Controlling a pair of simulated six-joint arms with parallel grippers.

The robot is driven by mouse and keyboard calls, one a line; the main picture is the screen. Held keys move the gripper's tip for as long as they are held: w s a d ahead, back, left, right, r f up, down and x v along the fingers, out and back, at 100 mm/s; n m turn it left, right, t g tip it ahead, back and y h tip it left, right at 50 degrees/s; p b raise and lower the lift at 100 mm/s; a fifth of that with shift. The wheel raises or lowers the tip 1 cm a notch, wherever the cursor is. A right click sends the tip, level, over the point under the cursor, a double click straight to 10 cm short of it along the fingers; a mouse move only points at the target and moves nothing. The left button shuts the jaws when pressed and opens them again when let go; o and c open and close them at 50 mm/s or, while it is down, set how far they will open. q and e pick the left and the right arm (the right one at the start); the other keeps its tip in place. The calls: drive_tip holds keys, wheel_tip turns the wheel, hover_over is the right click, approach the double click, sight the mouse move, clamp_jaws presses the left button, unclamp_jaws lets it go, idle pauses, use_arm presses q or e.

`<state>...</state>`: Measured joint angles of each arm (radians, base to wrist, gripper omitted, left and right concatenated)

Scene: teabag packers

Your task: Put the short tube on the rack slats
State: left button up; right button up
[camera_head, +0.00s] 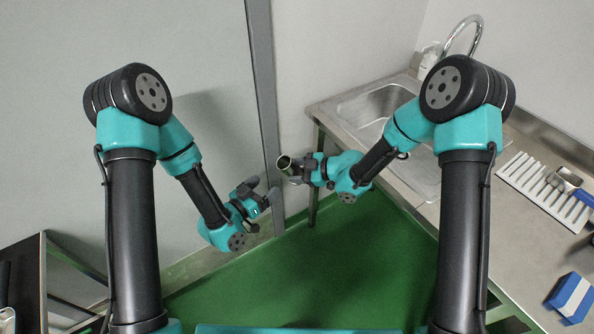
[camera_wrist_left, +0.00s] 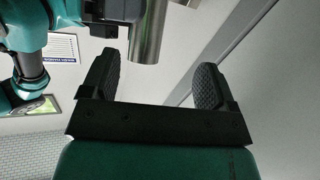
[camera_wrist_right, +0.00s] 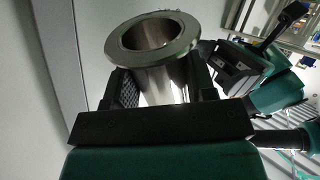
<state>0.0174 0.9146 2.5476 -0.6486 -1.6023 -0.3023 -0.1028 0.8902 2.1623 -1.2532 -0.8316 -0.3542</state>
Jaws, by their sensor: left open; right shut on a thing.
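The short tube (camera_wrist_right: 165,78) is a shiny metal cylinder with a flanged rim, held between the fingers of my right gripper (camera_wrist_right: 165,92) in the right wrist view. In the head view the tube (camera_head: 284,163) is small and dark at the tip of the right gripper (camera_head: 297,172), in mid-air left of the counter. My left gripper (camera_head: 264,194) is open and empty, close below and left of the tube. In the left wrist view its fingers (camera_wrist_left: 158,82) are apart, and the tube (camera_wrist_left: 149,35) shows beyond them. The rack slats (camera_head: 545,190) are white, on the counter at the right.
The steel counter (camera_head: 460,235) runs along the right with a sink (camera_head: 375,120) and tap (camera_head: 470,30). A blue and white block (camera_head: 571,297) sits in front of the rack. A dark-framed stand (camera_head: 42,270) is at lower left.

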use_arm(q)
drive_tip(key=s+a+f+n+g+y, duration=0.2)
drive_tip(key=a+f+g+y, duration=0.1)
drive_tip(key=f, duration=0.3)
drive_tip(key=s+a+f+n+g+y, duration=0.1)
drive_tip(key=s+a+f+g+y, duration=0.15)
drive_tip(key=f, duration=0.35)
drive_tip(key=s+a+f+n+g+y, duration=0.1)
drive_tip(key=s+a+f+n+g, duration=0.1)
drive_tip(key=s+g, duration=0.2)
drive_tip(key=s+a+f+n+g+y, duration=0.1)
drive_tip(key=s+a+f+n+g, duration=0.1)
drive_tip(key=s, duration=0.5)
drive_tip(key=shift+s+a+f+n+g, duration=0.3)
drive_tip(key=shift+a+f+g, duration=0.45)
drive_tip(key=shift+a+g, duration=0.1)
drive_tip(key=shift+d, duration=0.1)
use_arm(e)
drive_tip(key=shift+w+d, duration=0.1)
